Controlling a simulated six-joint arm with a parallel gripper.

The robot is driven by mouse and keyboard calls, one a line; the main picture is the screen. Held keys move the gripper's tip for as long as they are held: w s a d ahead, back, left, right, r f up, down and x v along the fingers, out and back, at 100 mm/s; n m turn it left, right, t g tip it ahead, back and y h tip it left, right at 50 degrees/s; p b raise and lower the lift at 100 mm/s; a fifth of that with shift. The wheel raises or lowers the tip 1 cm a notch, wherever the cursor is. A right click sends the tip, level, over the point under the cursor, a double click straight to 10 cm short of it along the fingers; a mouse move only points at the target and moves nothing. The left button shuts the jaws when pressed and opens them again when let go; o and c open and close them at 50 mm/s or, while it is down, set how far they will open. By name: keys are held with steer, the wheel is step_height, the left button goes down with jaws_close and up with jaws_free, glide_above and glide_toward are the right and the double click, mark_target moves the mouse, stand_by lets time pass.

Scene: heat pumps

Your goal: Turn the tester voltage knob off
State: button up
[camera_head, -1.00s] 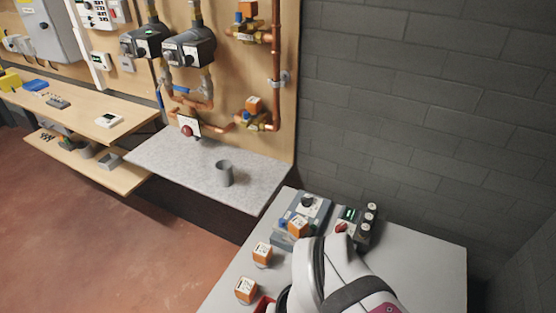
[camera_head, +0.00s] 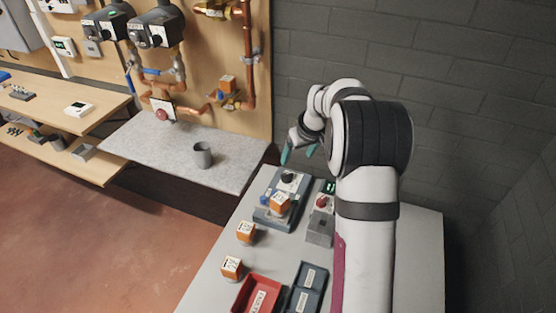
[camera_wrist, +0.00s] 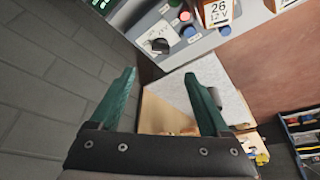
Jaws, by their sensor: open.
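The tester (camera_head: 268,214) is a grey-blue box on the grey table. Its black voltage knob (camera_head: 288,178) sits on the white plate at its far end. In the wrist view the knob (camera_wrist: 160,45) shows above the fingers, partly turned dark; its exact pointer setting is too small to read. My gripper (camera_head: 298,153) has teal fingers and is spread open just beyond and above the knob. In the wrist view my gripper (camera_wrist: 161,74) is empty, with the knob ahead of the gap between the fingertips and apart from them.
An orange-and-white actuator (camera_head: 279,204) sits on the tester, near coloured buttons (camera_wrist: 189,31). A device with a red knob (camera_head: 322,202) stands to the right. Two more orange actuators, a red tray (camera_head: 246,297) and a dark tray (camera_head: 309,279) are nearer. A grey cup (camera_head: 202,155) stands on the shelf.

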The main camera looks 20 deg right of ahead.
mark_target(288, 175)
steer(key=x, duration=1.3)
steer(key=shift+s+a, duration=0.1)
jaws_close()
